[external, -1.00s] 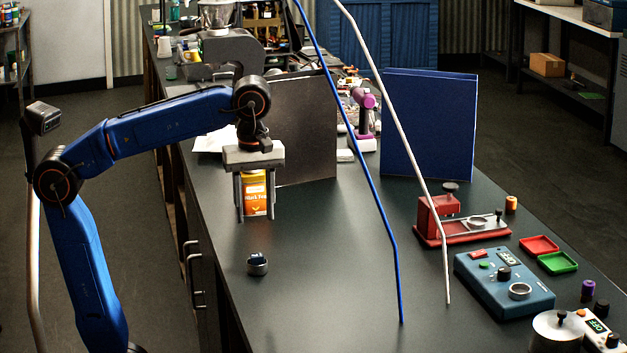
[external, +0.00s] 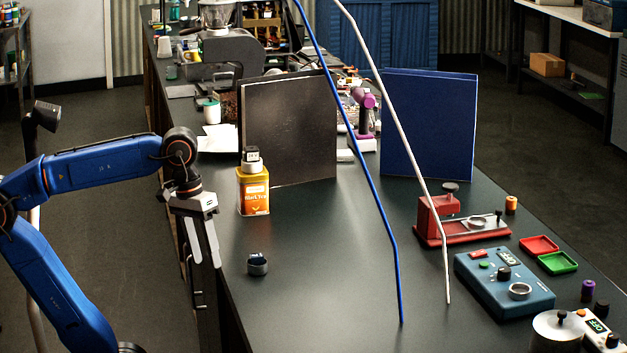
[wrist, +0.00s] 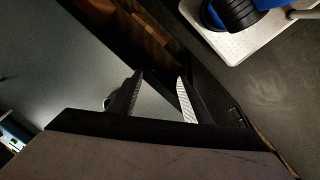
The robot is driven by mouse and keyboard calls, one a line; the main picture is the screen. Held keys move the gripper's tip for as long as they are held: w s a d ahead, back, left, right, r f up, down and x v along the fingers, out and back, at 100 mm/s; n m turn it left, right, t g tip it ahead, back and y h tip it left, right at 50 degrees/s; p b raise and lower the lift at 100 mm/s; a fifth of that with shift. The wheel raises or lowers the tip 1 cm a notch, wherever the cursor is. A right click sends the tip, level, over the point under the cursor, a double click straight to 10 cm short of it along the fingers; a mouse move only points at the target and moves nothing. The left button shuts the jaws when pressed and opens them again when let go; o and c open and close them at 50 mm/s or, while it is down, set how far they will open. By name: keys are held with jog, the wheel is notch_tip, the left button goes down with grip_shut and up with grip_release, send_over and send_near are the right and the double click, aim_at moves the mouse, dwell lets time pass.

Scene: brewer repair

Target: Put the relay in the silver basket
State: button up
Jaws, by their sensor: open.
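A small black block with a pale label, which looks like the relay (external: 251,153), sits upright in or on a small silver cup (external: 251,168). That cup, possibly the silver basket, stands on top of an orange and yellow tin (external: 253,192) on the counter. A second small silver cup (external: 257,266) stands on the counter in front, with a dark blue piece in its top. I cannot tell for certain which cup is the task's basket. My gripper (external: 206,262) is open, pointing down at the counter's left edge, left of both cups. In the wrist view my gripper (wrist: 160,78) has nothing between its fingers.
A black panel (external: 290,130) stands behind the tin, and a blue panel (external: 428,125) further right. A blue rod (external: 372,195) and a white rod (external: 410,140) slant across the middle. A red press (external: 437,222) and a blue control box (external: 505,283) are at right.

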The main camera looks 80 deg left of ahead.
jog(key=s+a+f+m+t, duration=0.1)
jog(key=a+f+m, duration=0.1)
jog(key=f, duration=0.8)
jog(key=s+a+f+m+t+y, duration=0.1)
jog(key=a+f+m+t, duration=0.1)
jog(key=f, duration=0.9)
jog(key=a+m, duration=0.1)
jog(key=m, duration=0.1)
jog(key=shift+a+m, duration=0.15)
jog(key=shift+m, duration=0.25)
